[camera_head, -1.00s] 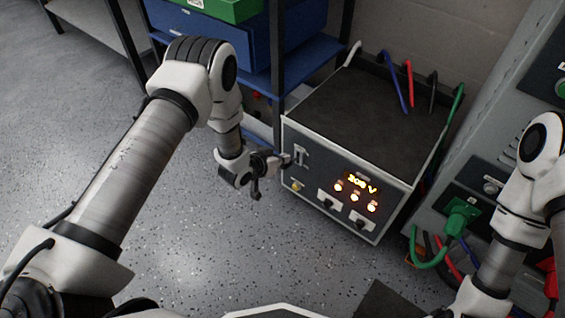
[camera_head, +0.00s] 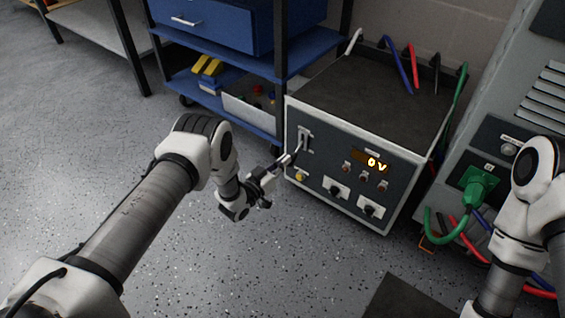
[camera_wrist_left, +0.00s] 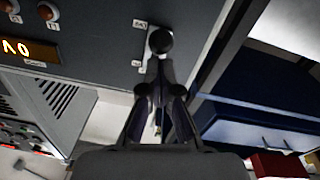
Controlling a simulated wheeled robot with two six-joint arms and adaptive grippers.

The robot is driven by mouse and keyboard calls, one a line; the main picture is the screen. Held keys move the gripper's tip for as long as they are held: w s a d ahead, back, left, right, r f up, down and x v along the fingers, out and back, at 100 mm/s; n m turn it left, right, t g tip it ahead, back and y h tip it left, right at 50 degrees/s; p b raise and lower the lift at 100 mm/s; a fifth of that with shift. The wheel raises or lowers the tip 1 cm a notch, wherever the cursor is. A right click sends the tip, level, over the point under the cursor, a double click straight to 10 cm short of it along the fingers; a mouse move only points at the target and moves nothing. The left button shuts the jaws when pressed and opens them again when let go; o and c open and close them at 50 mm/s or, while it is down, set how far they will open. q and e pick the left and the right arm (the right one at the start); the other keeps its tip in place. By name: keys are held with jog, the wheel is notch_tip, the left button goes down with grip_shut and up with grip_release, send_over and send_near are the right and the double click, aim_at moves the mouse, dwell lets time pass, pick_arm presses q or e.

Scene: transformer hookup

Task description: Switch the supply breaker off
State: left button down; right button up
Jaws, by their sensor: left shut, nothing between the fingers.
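The supply box (camera_head: 348,165) stands on the floor with its dark front panel facing me. The breaker (camera_head: 304,139) is on the panel's left, with a pale plate and lever. My left gripper (camera_head: 288,160) is shut and empty, with its tips at the breaker's lower end. In the left wrist view, which is upside down, the breaker's round black knob (camera_wrist_left: 160,41) sits just beyond my fingers (camera_wrist_left: 159,92); whether they touch cannot be told. The display (camera_head: 376,163) reads 0 V and the lamps below it are dark. My right gripper is out of view.
A blue shelf unit (camera_head: 222,58) stands behind and left of the box. A grey cabinet (camera_head: 497,105) with a green plug (camera_head: 479,188) and hanging cables stands on the right. Coloured leads rise behind the box. The floor at the left is clear.

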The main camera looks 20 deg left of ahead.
pick_arm(q)
jog(key=shift+f, duration=0.4)
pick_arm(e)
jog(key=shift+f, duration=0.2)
pick_arm(q)
jog(key=shift+f, duration=0.1)
jog(key=shift+d, duration=0.1)
